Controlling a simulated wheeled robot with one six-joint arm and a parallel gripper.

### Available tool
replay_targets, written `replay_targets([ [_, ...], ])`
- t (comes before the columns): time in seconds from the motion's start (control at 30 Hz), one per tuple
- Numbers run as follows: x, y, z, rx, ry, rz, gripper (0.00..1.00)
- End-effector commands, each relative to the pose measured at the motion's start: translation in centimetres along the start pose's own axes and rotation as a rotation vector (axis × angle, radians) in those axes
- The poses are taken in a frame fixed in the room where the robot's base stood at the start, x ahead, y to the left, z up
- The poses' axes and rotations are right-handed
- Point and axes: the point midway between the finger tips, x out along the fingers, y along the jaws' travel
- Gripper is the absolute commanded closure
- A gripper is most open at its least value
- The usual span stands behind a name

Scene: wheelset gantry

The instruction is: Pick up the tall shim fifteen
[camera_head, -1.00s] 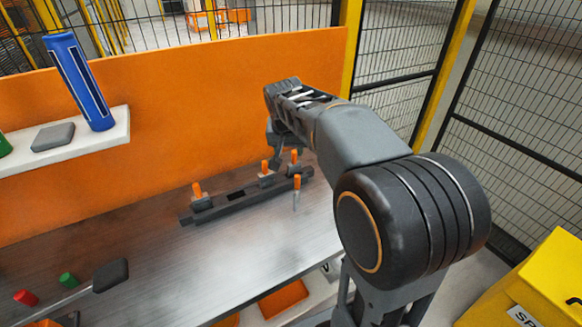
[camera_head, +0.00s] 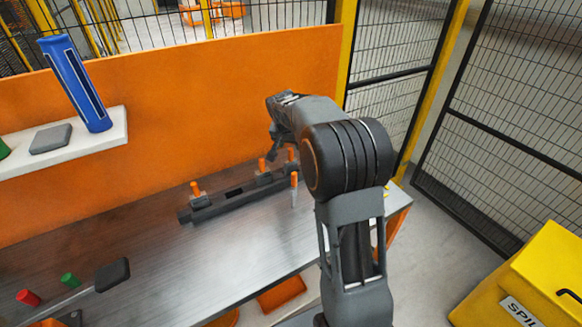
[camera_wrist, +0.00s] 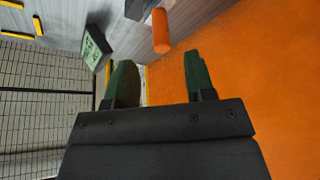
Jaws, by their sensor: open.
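My gripper (camera_wrist: 160,76) is open in the wrist view, with two green-padded fingers apart and nothing between them. Beyond the fingertips is an upright-looking orange peg (camera_wrist: 161,30). A dark block with a pale green marked face (camera_wrist: 95,47) lies beyond the left finger, apart from it; I cannot read its marking, so I cannot tell whether it is the tall shim fifteen. In the head view my gripper (camera_head: 275,158) is partly hidden by my arm, over the far right end of a dark rack (camera_head: 235,198) with orange-topped pegs (camera_head: 196,188).
An orange panel (camera_head: 200,120) stands close behind the rack. A white shelf (camera_head: 75,150) holds a blue cylinder (camera_head: 78,85) and a grey block (camera_head: 50,138). Red (camera_head: 28,298) and green (camera_head: 69,280) pieces lie front left. The bench (camera_head: 170,260) is clear in the middle.

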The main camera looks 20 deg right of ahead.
Motion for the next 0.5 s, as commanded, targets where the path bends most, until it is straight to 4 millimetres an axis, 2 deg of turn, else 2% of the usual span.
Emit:
replay_targets([
  [0.3, 4.0, -0.2, 0.2, 0.000, -0.004, 0.002, 0.51],
  [0.5, 4.9, -0.2, 0.2, 0.000, -0.001, 0.001, 0.51],
])
